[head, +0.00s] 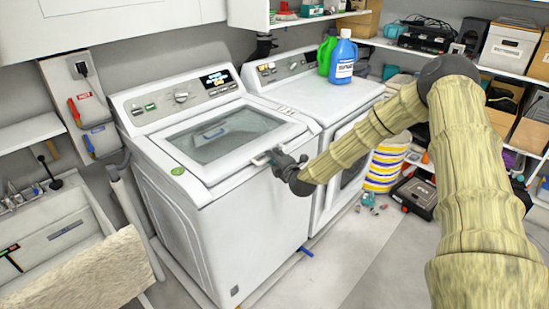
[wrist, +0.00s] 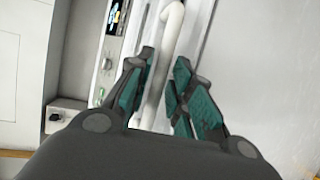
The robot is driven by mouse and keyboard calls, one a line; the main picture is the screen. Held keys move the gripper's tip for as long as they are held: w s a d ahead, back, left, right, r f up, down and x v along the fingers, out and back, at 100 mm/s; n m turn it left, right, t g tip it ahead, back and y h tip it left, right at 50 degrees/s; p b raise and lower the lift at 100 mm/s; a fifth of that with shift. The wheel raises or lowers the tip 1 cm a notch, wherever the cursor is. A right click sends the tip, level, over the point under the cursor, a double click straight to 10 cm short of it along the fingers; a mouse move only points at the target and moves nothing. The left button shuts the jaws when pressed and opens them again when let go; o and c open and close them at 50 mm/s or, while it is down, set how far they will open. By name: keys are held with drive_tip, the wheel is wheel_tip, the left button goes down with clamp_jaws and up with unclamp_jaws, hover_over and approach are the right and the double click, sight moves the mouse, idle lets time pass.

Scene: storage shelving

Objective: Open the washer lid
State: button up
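The white top-loading washer (head: 225,230) stands left of centre in the head view. Its lid (head: 228,132), with a large glass window, lies closed. A white bar handle (head: 261,159) sits at the lid's front right edge. My gripper (head: 275,158) is at this handle, in front of the washer. In the wrist view, the white handle (wrist: 171,22) runs between the two teal-padded fingers of my gripper (wrist: 160,90). The fingers stand apart on either side of it. A gap shows on the right side; contact on the left cannot be made out.
A second white machine (head: 318,98) stands right of the washer, with green and blue detergent bottles (head: 343,60) on top. A sink (head: 50,235) is at the left. A striped basket (head: 386,165) and a dark case (head: 414,195) are on the right.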

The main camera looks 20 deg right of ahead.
drive_tip(key=shift+c, duration=0.5)
clamp_jaws()
drive_tip(key=shift+r, duration=0.15)
